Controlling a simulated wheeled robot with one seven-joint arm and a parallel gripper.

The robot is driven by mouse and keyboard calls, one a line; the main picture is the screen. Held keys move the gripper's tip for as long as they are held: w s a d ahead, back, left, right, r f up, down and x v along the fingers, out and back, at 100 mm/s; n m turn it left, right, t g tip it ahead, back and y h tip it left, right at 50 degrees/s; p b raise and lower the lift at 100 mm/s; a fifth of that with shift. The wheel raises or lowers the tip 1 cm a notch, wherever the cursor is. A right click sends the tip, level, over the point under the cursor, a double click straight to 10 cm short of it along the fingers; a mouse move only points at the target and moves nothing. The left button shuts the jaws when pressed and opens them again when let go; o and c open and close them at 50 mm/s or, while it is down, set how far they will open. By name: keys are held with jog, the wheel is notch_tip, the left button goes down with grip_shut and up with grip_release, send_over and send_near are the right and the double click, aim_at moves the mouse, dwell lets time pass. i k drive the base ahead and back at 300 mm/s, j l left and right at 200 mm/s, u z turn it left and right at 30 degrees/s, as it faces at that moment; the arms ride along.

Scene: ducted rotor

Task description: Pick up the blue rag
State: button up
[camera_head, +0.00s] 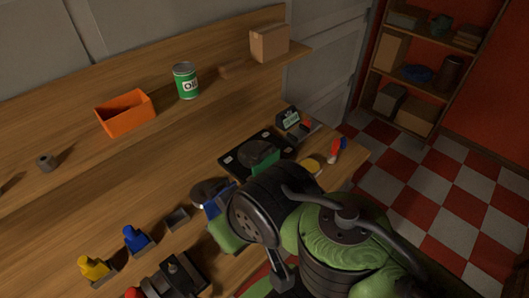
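A small blue patch (214,207) shows on the wooden workbench, just left of my arm's dark joint, beside a round grey metal part (205,190). It may be the blue rag, but my arm hides part of it and I cannot tell its full shape. Another dark blue item (418,73) lies on the middle shelf at the far right; it is too small to identify. My green and black arm reaches over the front of the bench. My gripper's fingers are hidden behind the arm.
The workbench (100,190) holds yellow and blue figure-like pieces (94,266) (135,238), a black scale-like device (258,153) and small tools. A raised ledge carries an orange bin (126,114), an oil can (186,81) and a cardboard box (269,44). Checkered floor lies right.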

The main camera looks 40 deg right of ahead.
aim_at(343, 143)
jog(key=z, duration=2.15)
jog(key=u, duration=1.1)
jog(key=i+l+u, duration=0.15)
jog(key=l+u, duration=0.3)
jog(key=i+l+u, duration=0.1)
jog(key=l+u, duration=0.75)
jog(key=l, duration=0.15)
jog(key=k+l+u, duration=0.1)
jog(key=l+u, duration=0.35)
jog(key=k+l, duration=0.05)
jog(key=l, duration=0.05)
